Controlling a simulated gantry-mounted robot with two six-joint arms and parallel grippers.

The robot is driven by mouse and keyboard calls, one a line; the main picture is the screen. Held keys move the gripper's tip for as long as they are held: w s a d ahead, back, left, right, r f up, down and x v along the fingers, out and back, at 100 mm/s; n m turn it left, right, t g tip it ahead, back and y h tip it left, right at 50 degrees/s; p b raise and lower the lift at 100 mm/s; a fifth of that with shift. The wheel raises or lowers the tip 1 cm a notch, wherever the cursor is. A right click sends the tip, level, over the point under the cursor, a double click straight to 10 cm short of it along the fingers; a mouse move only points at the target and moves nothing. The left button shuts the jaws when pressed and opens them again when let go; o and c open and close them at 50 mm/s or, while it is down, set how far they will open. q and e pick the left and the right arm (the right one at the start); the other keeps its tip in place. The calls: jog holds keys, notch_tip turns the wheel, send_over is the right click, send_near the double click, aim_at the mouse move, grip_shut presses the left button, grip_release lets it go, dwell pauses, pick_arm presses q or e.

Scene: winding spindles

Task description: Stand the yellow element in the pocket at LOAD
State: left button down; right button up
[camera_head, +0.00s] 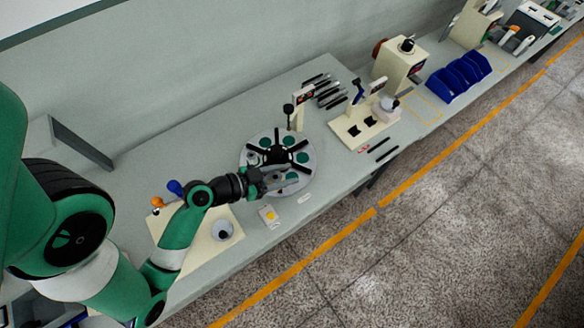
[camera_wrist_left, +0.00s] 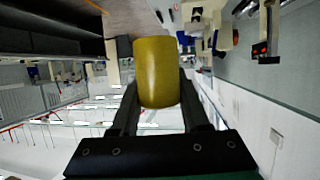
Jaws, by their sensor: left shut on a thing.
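The yellow element (camera_wrist_left: 157,72) is a smooth cylinder that fills the middle of the left wrist view. My left gripper (camera_wrist_left: 157,95) is shut on it, with a dark finger on each side. In the head view my left gripper (camera_head: 278,183) is over the near-left part of a round grey dial (camera_head: 306,163) with green pockets and a black spoked hub. The gripper hides part of the dial, and I cannot make out the yellow element there. I cannot read which pocket is LOAD. My right gripper is not in view.
A white card with a yellow mark (camera_head: 268,215) lies in front of the dial. A black-topped post (camera_head: 289,112) stands behind it. A cream fixture (camera_head: 362,122), dark tools (camera_head: 326,92) and blue bins (camera_head: 459,77) are farther right. A cream board (camera_head: 200,246) lies at left.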

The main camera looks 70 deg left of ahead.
pick_arm(q)
jog(key=s+a+f+n+g+y+b, duration=0.1)
jog(key=s+a+f+n+y+b, duration=0.15)
jog(key=s+a+n+y, duration=0.35)
jog(key=m+h, duration=0.1)
jog(key=m, duration=0.1)
send_over(297, 173)
jog(key=f, duration=0.9)
jog(key=shift+s+f, duration=0.2)
jog(key=shift+f, duration=0.1)
jog(key=f, duration=0.1)
jog(key=f+b, duration=0.1)
jog(key=f, duration=0.1)
jog(key=shift+w+d+b, duration=0.1)
jog(key=shift+w+b, duration=0.15)
jog(key=shift+b, duration=0.15)
jog(key=shift+f, duration=0.35)
